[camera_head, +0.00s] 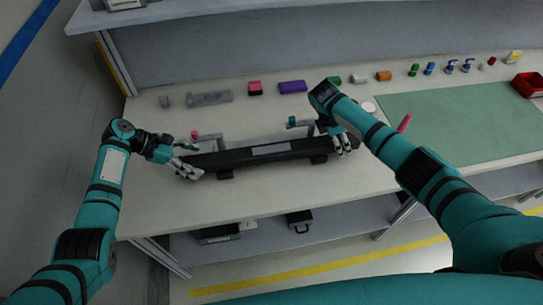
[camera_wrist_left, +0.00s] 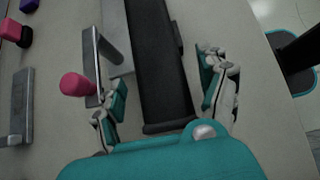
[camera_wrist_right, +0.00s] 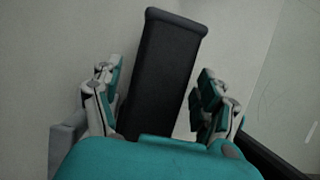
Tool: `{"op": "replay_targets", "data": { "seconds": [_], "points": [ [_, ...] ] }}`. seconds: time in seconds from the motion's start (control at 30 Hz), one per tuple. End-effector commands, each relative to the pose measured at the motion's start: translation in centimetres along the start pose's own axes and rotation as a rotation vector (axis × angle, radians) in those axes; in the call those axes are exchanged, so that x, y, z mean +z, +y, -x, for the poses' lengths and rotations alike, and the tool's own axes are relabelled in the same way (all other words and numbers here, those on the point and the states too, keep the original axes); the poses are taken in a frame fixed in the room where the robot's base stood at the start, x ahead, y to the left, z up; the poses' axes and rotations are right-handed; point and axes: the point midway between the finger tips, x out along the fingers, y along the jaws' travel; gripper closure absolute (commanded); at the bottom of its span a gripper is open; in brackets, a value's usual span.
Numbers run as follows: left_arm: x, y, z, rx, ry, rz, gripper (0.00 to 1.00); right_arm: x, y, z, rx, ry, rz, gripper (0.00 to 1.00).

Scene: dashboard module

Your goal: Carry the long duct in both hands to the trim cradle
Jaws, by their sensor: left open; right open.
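The long duct (camera_head: 232,158) is a black bar with a grey label, lying lengthwise on the bench on small dark blocks. My left gripper (camera_head: 190,160) is open at its left end. In the left wrist view the duct (camera_wrist_left: 158,70) runs between the parted fingers (camera_wrist_left: 163,88), with gaps on both sides. My right gripper (camera_head: 340,139) is open at its right end. In the right wrist view the duct end (camera_wrist_right: 163,65) lies between the parted fingers (camera_wrist_right: 160,95). I cannot tell which thing is the trim cradle.
A clamp with a pink knob (camera_head: 194,134) and one with a teal knob (camera_head: 292,121) stand behind the duct. A grey bracket (camera_head: 210,98), a purple block (camera_head: 292,87) and several small parts line the back.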

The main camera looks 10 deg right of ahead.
Motion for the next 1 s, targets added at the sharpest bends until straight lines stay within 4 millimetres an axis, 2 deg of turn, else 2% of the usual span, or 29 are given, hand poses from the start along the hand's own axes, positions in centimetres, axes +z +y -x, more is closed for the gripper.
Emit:
{"op": "replay_targets", "data": {
  "seconds": [0.2, 0.43, 0.67, 0.77, 1.0],
  "points": [
    [-0.1, 0.0, 4.9, 0.004, 0.003, -0.002, 0.24, 0.0, 0.0, 0.0, 0.000, 0.000, 0.000, 0.24],
    [0.0, 0.0, 8.7, 0.002, 0.002, -0.001, 0.24, 0.0, 0.0, 0.0, 0.000, 0.000, 0.000, 0.24],
    [0.0, 0.0, 10.1, 0.001, 0.001, -0.001, 0.24, 0.0, 0.1, 0.6, 0.001, 0.001, 0.000, 0.24],
    [0.0, -0.1, 10.1, 0.001, 0.001, -0.001, 0.24, 0.0, 0.1, 2.0, 0.003, 0.001, 0.000, 0.24],
    [0.0, -0.1, 10.0, 0.001, 0.001, -0.001, 0.24, -0.1, 0.1, 7.2, 0.005, 0.003, 0.001, 0.24]
  ]
}}
